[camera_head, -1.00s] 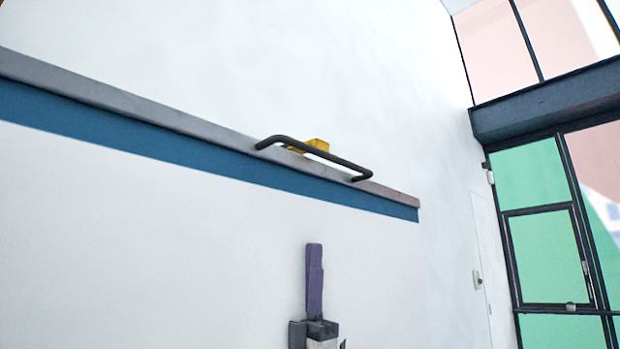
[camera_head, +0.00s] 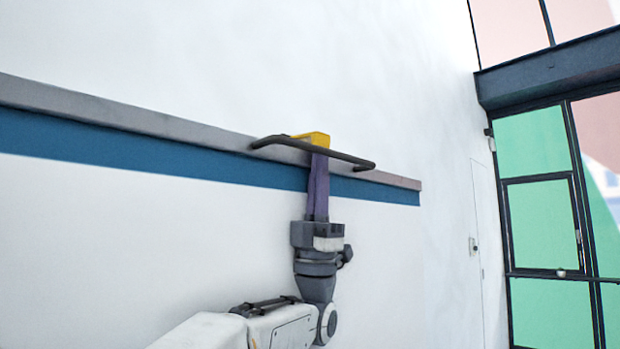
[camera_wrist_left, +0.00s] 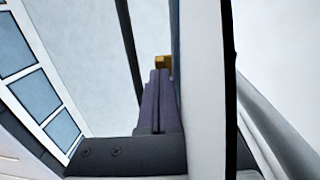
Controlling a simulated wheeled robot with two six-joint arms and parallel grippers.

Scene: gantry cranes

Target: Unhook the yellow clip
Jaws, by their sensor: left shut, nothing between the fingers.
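The yellow clip (camera_head: 316,139) sits at the dark bar (camera_head: 345,156) that runs along the front of the grey rail (camera_head: 150,122) on the wall. My left gripper (camera_head: 319,157) points up from below, its purple fingers shut with nothing between them. My right gripper is not in view.
A blue stripe (camera_head: 130,148) runs under the grey rail on the white wall. A dark-framed green glass door (camera_head: 541,225) and windows stand at the right. The wall below the rail is clear on both sides of my arm.

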